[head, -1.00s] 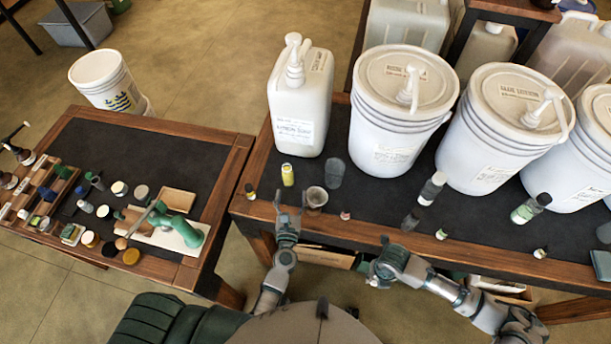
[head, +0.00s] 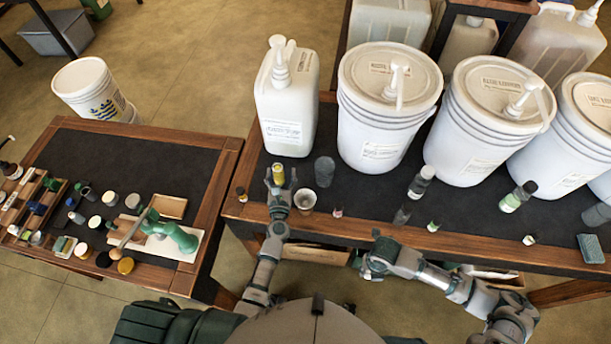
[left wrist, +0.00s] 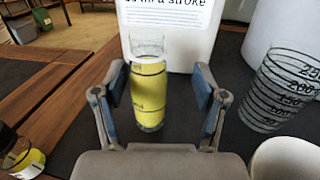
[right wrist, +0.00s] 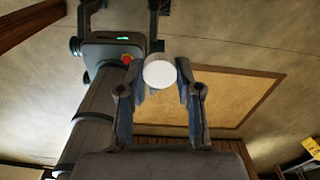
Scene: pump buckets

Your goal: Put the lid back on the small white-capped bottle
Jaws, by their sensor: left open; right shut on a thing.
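A small clear glass bottle with yellow liquid (head: 279,174) stands upright on the dark bench mat; no lid shows on it. In the left wrist view this bottle (left wrist: 150,95) is between my left fingers. My left gripper (head: 281,178) is open around it, with a gap visible on each side. My right gripper (right wrist: 158,85) is shut on a round white lid (right wrist: 159,72), seen face-on at its fingertips. In the head view my right gripper (head: 368,258) hangs before the bench's front edge; the lid cannot be made out there.
A white jug (head: 287,110) stands behind the bottle. A graduated beaker (head: 324,171) and a pale cup (head: 305,200) stand close to its right. A black-capped bottle (head: 241,194) is at the bench's left edge. Large white buckets (head: 388,120) fill the back.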

